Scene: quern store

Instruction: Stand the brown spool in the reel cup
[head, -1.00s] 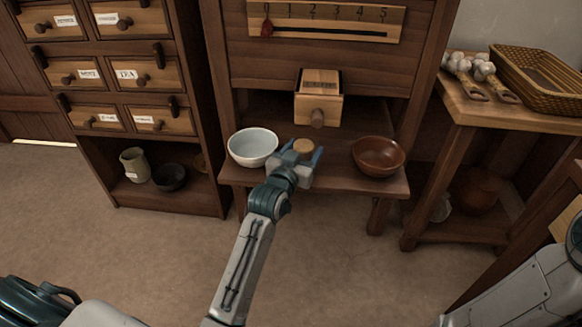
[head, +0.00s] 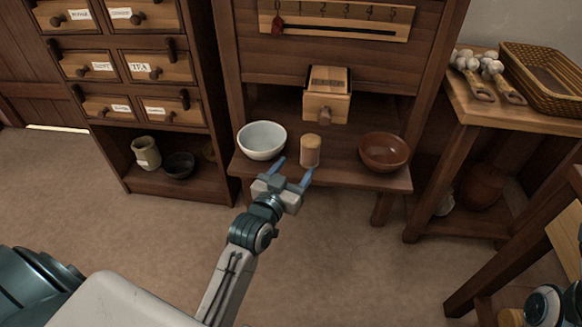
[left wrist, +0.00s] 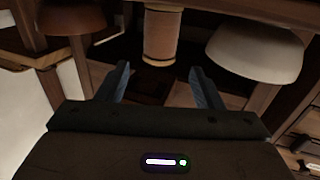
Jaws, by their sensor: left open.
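A tan cylinder with paler ends and a browner middle (head: 310,151), which looks like the spool, stands upright on the low shelf between two bowls. It also shows upside down in the left wrist view (left wrist: 161,36). My left gripper (head: 288,167) is open and empty, in front of the cylinder and apart from it. Its two fingers (left wrist: 161,82) show spread in the left wrist view, with the cylinder beyond the gap between them. I cannot make out a separate reel cup. My right gripper is not in view.
A white bowl (head: 262,140) stands left of the cylinder and a brown bowl (head: 384,151) right of it. A small wooden drawer (head: 327,97) juts out above. A side table (head: 510,108) holds a wicker basket (head: 545,78). The floor in front is clear.

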